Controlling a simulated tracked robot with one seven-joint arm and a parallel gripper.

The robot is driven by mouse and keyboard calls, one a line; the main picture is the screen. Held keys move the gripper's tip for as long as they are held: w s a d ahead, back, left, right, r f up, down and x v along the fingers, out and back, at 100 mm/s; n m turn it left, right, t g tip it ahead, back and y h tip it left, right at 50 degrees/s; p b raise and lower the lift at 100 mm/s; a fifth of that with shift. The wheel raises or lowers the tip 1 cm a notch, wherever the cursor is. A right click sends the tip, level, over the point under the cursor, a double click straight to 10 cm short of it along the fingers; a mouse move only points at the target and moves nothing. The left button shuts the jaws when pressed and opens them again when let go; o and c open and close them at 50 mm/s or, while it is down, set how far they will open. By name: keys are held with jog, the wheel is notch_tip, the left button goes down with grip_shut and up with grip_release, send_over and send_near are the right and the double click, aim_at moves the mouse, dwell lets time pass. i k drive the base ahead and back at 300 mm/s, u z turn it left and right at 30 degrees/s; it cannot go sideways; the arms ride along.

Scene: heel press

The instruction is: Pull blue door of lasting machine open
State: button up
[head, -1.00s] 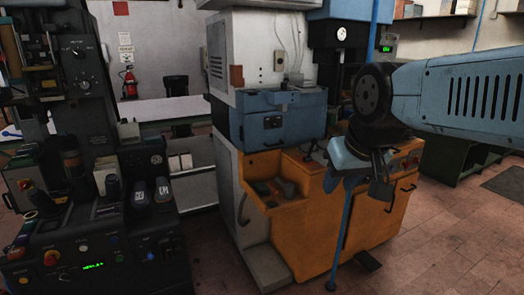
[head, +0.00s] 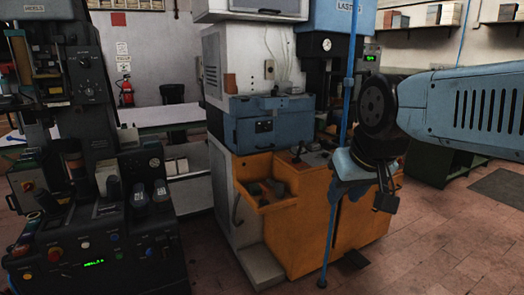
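A thin blue pole (head: 333,228) stands in front of the machine, left of my gripper. A dark control machine (head: 100,250) fills the left side. An orange bin (head: 262,198) juts out below the door. Floor (head: 440,240) at the lower right is mostly clear.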

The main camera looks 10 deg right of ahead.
aim_at(251, 139)
jog(key=z, duration=0.1)
jog(key=i, duration=0.95)
jog(key=u, duration=0.1)
